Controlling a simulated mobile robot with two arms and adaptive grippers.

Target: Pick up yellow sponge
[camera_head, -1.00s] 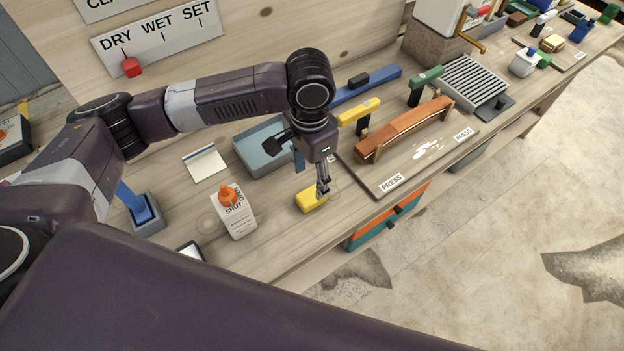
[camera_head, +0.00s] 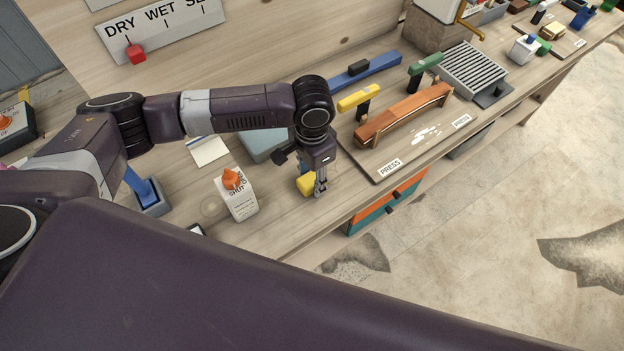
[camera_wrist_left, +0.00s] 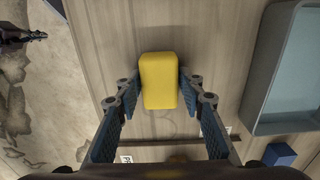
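The yellow sponge (camera_head: 305,184) lies on the wooden bench near its front edge. In the head view my left gripper (camera_head: 320,190) points down at it and hides part of it. In the left wrist view the sponge (camera_wrist_left: 159,80) sits between the two fingertips of the left gripper (camera_wrist_left: 158,92). The fingers are spread, one on each side, with the far part of the sponge reaching past the tips. I cannot tell whether they touch it.
A white bottle with an orange cap (camera_head: 239,195) stands left of the sponge. A blue-grey tray (camera_head: 262,146) lies behind my gripper. The board with a curved brown stringer (camera_head: 402,115) is to the right. The bench's front edge is close.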

